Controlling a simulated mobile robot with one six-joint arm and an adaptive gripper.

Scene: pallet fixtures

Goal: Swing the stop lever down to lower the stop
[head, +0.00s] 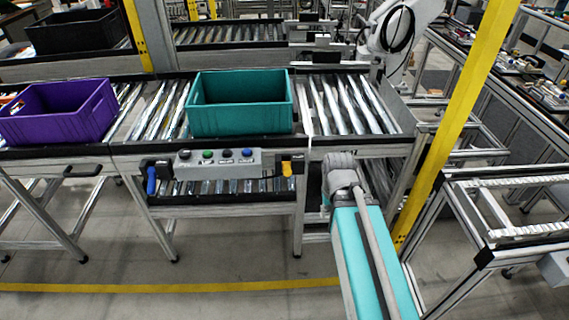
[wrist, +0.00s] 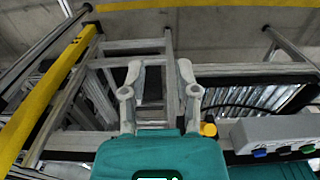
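Two coloured handles flank the button box: a blue grip (head: 151,180) at its left and a yellow one (head: 287,168) at its right end. The frames do not make clear which is the stop lever. A yellow knob also shows in the wrist view (wrist: 208,129), right of my gripper and beside the button box. My gripper (wrist: 158,72) is open and empty, its two fingers apart with frame bars behind them. In the head view the fingers are hidden behind my arm's end, right of the yellow handle. The stop itself cannot be made out.
The grey button box (head: 220,162) sits on the conveyor's front. A teal crate (head: 240,125) and a purple crate (head: 62,125) stand on the rollers. A yellow post (head: 455,125) and a metal frame (head: 510,235) stand at right. The floor in front is clear.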

